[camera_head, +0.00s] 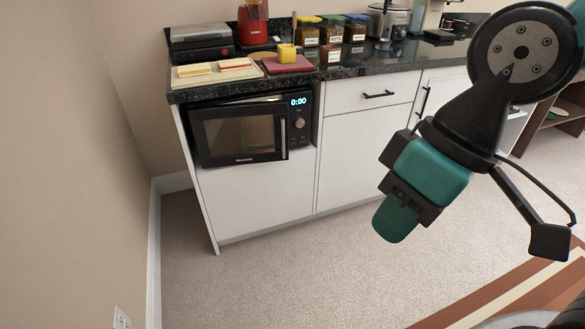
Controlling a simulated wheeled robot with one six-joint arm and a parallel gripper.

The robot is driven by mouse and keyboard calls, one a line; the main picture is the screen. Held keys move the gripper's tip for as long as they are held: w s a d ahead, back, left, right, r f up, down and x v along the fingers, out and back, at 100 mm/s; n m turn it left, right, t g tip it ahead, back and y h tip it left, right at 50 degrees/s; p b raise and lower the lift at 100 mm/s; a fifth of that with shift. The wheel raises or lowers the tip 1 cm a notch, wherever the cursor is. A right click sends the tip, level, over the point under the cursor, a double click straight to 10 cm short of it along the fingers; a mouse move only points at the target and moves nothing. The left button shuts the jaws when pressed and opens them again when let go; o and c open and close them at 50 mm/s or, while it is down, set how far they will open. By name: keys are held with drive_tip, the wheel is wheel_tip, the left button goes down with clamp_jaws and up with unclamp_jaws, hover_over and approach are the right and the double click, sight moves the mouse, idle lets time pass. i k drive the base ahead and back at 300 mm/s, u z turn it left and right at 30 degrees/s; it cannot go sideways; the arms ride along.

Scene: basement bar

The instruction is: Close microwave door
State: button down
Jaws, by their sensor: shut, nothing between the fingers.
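The black microwave (299,122) sits in an open bay of the white cabinet, under the dark counter. Its door (235,135) has a dark window and an upright handle (283,136) on the right side. The door looks almost in line with the control panel; I cannot tell whether a small gap is left. The clock shows 0:00. My gripper (395,219), teal and black, is shut and empty. It hangs in front of the cabinet, well to the right of the microwave and apart from it.
The counter (350,67) holds a cutting board with sandwiches, a red board (289,65), a red blender (253,22), several jars and a slow cooker (388,20). A wall bounds the left. The carpet (270,270) before the microwave is clear. A striped rug (500,295) lies at lower right.

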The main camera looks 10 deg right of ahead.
sight(254, 133)
drive_tip(key=k, duration=0.35)
drive_tip(key=u, duration=0.9)
drive_tip(key=i, duration=1.3)
drive_tip(key=z, duration=1.1)
